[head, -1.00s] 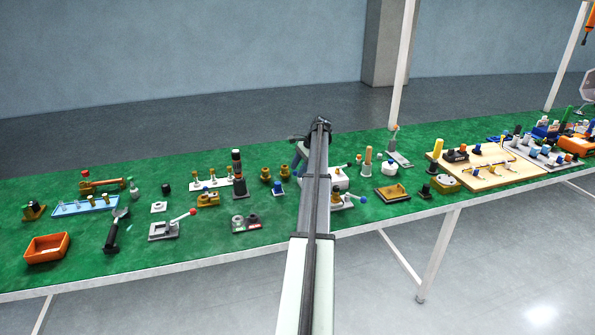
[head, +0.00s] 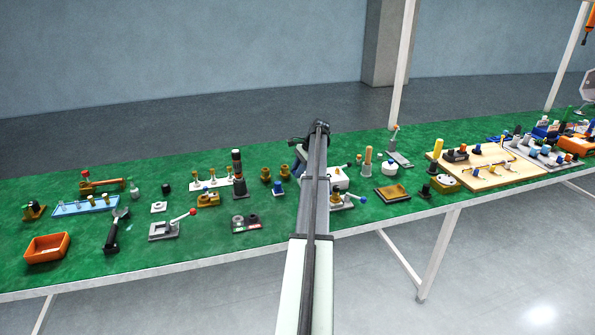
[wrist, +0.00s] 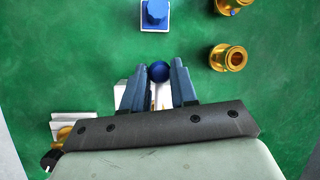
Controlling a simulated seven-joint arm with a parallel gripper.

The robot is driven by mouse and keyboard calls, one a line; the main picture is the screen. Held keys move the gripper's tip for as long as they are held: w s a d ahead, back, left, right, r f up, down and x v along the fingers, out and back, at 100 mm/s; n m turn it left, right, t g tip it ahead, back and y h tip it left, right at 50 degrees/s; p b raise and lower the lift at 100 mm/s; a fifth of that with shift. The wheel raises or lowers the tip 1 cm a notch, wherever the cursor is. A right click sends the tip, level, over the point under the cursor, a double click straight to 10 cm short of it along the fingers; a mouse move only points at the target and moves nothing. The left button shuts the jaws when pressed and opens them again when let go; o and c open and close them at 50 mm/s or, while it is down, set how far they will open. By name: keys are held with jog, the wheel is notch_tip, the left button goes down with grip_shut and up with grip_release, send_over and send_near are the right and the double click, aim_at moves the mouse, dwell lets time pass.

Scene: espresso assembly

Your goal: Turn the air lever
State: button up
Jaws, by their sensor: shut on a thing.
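In the wrist view a round blue knob (wrist: 158,71) sits between the two blue-grey fingers of my gripper (wrist: 159,79). The fingers are closed in on its two sides. I take this knob to be the end of the air lever. Part of a white body (wrist: 126,92) shows beneath the fingers; the rest of the lever is hidden by my gripper.
A square blue-topped part (wrist: 155,14) and a gold fitting (wrist: 229,57) lie beyond the fingertips. In the head view, a red-knobbed lever unit (head: 165,230) stands to the left and a brown tray (head: 391,193) to the right.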

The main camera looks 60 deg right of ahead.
grip_shut()
jog(key=shift+s+a+n+g+y, duration=0.2)
jog(key=shift+s+n+g+y, duration=0.2)
jog(key=shift+n, duration=0.85)
jog(key=shift+s+a+n+g+y, duration=0.25)
jog(key=shift+s+n+g, duration=0.2)
jog(key=shift+n, duration=0.85)
jog(key=shift+s+a+n+g+y, duration=0.15)
jog(key=shift+s+n+g+y, duration=0.3)
jog(key=shift+n, duration=0.8)
jog(key=shift+s, duration=0.1)
jog(key=o, duration=0.9)
grip_release()
jog(key=shift+r, duration=0.1)
jog(key=shift+v, duration=3.7)
